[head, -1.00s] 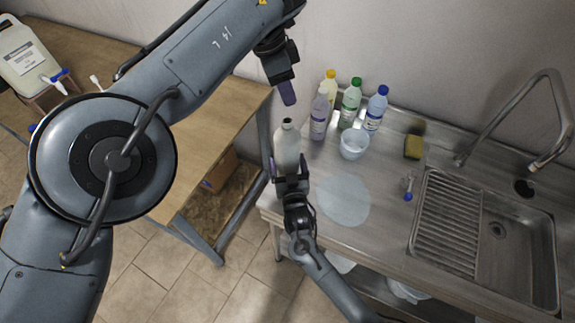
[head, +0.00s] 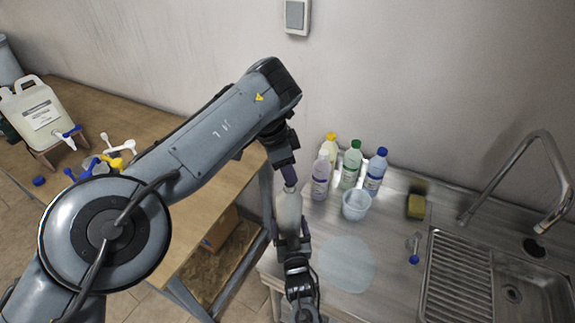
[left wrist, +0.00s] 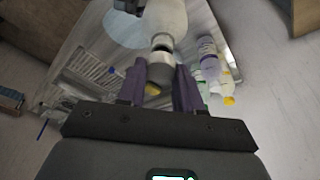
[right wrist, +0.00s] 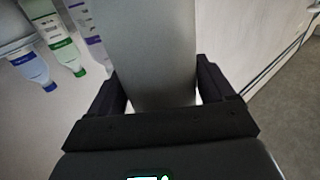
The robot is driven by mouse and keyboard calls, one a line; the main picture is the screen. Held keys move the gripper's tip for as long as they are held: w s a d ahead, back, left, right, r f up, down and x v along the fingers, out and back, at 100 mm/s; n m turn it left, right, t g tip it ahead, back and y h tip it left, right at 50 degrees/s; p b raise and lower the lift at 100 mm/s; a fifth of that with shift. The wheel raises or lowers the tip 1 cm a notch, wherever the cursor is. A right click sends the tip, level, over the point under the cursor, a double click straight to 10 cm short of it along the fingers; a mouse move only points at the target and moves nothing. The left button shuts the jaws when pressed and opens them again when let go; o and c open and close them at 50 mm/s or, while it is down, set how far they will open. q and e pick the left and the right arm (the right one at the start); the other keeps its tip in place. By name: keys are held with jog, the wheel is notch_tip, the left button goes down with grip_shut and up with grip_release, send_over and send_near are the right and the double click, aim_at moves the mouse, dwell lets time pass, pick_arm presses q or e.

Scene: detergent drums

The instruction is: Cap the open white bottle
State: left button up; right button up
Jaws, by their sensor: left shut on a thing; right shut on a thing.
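The white bottle (head: 289,212) is upright in my right gripper (head: 292,243), held beside the left end of the steel counter. Its pale body fills the space between the fingers in the right wrist view (right wrist: 152,50). My left gripper (head: 290,180) points down just over the bottle's top. In the left wrist view its purple fingers (left wrist: 160,82) are shut on a small pale cap (left wrist: 160,72), in line with the bottle (left wrist: 166,22). A dark band shows between cap and bottle, and I cannot tell whether they touch. The head view hides the cap.
Bottles with yellow, green (head: 351,163), blue (head: 374,170) and purple-label (head: 320,178) markings stand behind a clear cup (head: 356,205) on the counter (head: 385,240). A sponge (head: 416,206), small brush (head: 414,250) and sink (head: 500,285) lie right. A wooden table (head: 215,193) with a jug (head: 40,112) is left.

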pick_arm(q)
jog(key=shift+f, duration=0.15)
dwell(0.4)
jog(key=shift+f, duration=0.7)
jog(key=shift+f, duration=0.55)
pick_arm(e)
grip_shut()
pick_arm(q)
jog(key=shift+w+f+m, duration=0.15)
jog(key=shift+m, duration=0.75)
jog(key=shift+m+g, duration=0.5)
jog(key=shift+m, duration=0.2)
